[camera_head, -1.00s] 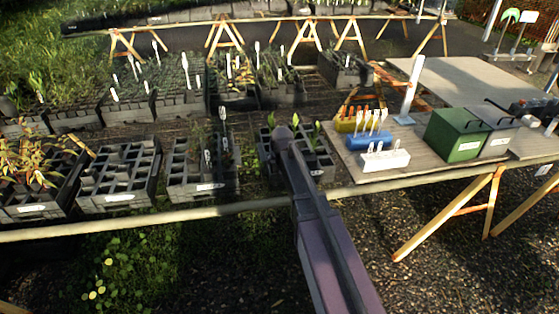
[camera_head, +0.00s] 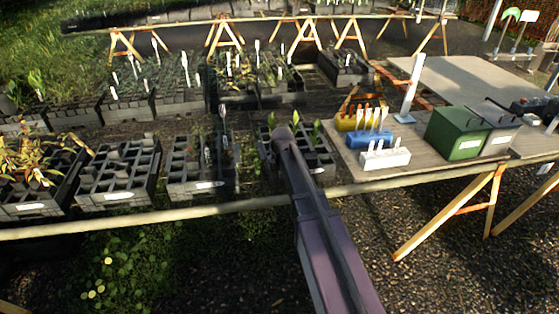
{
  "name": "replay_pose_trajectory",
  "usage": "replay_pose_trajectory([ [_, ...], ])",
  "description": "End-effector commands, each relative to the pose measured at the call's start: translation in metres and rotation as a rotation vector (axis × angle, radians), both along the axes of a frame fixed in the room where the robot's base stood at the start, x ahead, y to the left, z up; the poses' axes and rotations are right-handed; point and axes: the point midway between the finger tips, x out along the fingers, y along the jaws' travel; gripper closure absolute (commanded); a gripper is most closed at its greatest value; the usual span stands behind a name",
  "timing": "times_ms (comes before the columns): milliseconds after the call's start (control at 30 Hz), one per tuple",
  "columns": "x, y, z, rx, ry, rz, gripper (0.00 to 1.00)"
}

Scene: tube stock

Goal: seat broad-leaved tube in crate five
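Black celled crates stand in a front row on the bench: a crate with reddish plants (camera_head: 30,208) at the far left, then a mostly empty-looking crate (camera_head: 118,196), a crate with white tags (camera_head: 192,187), and a crate (camera_head: 322,166) partly behind my arm. Broad green leaves (camera_head: 316,130) rise from that last crate, with more leaves left of my arm. I cannot read the crate labels or tell which is crate five. My arm reaches from the bottom to the last crate. My gripper is hidden beyond the arm's dark far end, so its fingers and any held tube do not show.
At right, a table (camera_head: 430,160) holds a green box (camera_head: 456,134), a grey box (camera_head: 497,128), and yellow, blue (camera_head: 370,138) and white (camera_head: 385,159) tag holders. A white post (camera_head: 411,88) stands there. Planted crates (camera_head: 182,104) fill the row behind.

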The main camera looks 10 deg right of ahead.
Motion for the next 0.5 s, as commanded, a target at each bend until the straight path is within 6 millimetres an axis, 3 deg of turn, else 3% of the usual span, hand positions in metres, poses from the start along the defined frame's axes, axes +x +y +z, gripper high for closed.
replay_pose_trajectory([
  [100,0.0001,-0.0001,-0.0021,0.0,0.0,0.0,0.92],
  [133,0.0,-0.0001,-0.0016,0.0,0.0,0.0,0.25],
  [200,0.0001,-0.0001,-0.0013,0.0,0.0,0.0,0.04],
  [233,0.0,-0.0001,-0.0014,0.0,0.0,0.0,0.0],
  [500,0.0,-0.0002,-0.0014,0.0,0.0,0.0,0.0],
])
